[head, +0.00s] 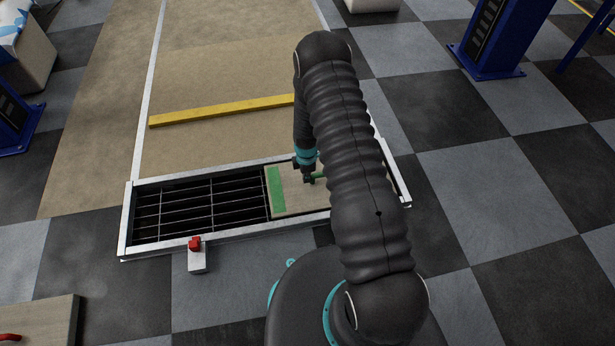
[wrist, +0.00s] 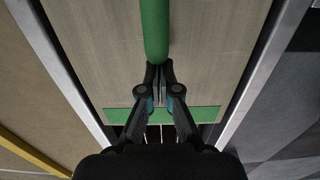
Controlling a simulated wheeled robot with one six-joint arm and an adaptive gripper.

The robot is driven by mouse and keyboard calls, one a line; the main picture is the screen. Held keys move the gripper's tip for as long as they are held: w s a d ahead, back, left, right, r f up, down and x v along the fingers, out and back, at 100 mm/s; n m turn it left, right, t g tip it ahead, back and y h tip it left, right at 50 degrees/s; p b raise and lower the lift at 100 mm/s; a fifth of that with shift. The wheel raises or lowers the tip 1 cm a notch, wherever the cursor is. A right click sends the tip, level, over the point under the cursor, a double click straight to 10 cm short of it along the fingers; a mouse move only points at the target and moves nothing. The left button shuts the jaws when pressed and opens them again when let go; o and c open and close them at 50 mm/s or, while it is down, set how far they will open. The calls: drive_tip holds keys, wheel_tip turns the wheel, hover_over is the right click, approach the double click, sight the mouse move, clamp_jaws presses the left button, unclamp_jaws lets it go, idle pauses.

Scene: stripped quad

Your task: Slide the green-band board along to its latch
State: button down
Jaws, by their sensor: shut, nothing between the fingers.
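The pale board lies in a light metal frame (head: 152,249), at its right part, partly hidden behind my arm. Its green band (head: 276,190) crosses its left end; the band also shows in the wrist view (wrist: 207,114). A green bar (wrist: 155,32) stands on the board and runs along it; a bit shows in the head view (head: 319,176). My gripper (head: 309,179) is low over the board, shut and empty. In the wrist view its fingertips (wrist: 159,72) are at the bar's end; I cannot tell whether they touch. A red-topped block (head: 196,255), possibly the latch, sits at the near rail.
Left of the board the frame is open over a dark grate (head: 190,203). A yellow strip (head: 222,110) lies across the tan floor beyond. Blue posts (head: 500,40) stand at upper right. A wooden box (head: 40,318) is at lower left.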

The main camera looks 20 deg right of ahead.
drive_tip(key=a+b, duration=0.1)
drive_tip(key=a, duration=0.3)
drive_tip(key=shift+w+a+f, duration=0.1)
drive_tip(key=shift+w, duration=0.05)
wheel_tip(320, 180, up, 10)
drive_tip(key=p, duration=0.1)
